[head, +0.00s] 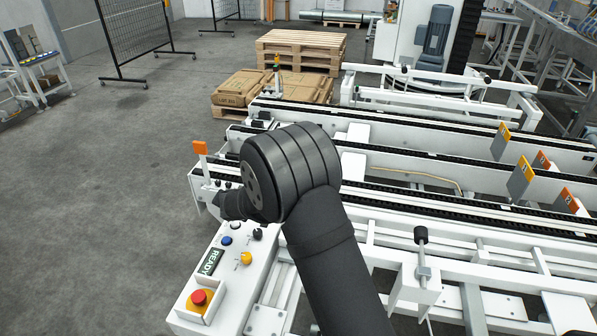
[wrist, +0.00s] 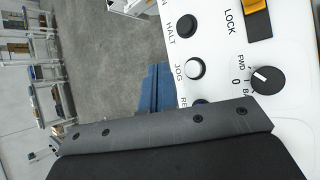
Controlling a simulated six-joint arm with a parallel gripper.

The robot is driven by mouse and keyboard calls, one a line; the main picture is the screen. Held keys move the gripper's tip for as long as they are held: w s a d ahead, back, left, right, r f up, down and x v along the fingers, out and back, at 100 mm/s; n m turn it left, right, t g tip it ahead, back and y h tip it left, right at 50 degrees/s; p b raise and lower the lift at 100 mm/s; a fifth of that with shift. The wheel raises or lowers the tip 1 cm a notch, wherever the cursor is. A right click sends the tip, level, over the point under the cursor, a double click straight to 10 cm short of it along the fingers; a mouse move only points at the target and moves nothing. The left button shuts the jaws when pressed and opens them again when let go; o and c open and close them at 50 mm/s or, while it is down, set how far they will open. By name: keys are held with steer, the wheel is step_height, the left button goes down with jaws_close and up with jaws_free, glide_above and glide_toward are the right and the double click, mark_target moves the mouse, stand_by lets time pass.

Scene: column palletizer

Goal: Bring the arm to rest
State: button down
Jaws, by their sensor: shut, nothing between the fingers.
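My arm reaches up from the bottom of the head view, and its dark, rounded joint hangs over the left end of the conveyor. My gripper (head: 234,206) shows only in part at the left of that joint, above the far end of the white control panel (head: 248,283). In the wrist view the dark gripper (wrist: 165,131) fills the bottom, shut with nothing in it. The panel (wrist: 229,62) also shows there, with a black HALT button (wrist: 186,25), a white JOG button (wrist: 195,68) and a black selector knob (wrist: 266,80). I cannot tell whether the gripper touches the panel.
Conveyor rails (head: 440,205) run right. The floor (head: 110,200) at left is clear.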

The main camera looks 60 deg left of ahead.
steer(key=shift+f, duration=0.9)
steer(key=shift+r, duration=2.45)
steer(key=m+g+h, duration=0.1)
steer(key=m+h, duration=0.8)
steer(key=m, duration=1.4)
glide_above(258, 232)
step_height(258, 232, down, 2)
steer(key=shift+a+f, duration=0.1)
steer(key=shift+f, duration=2.35)
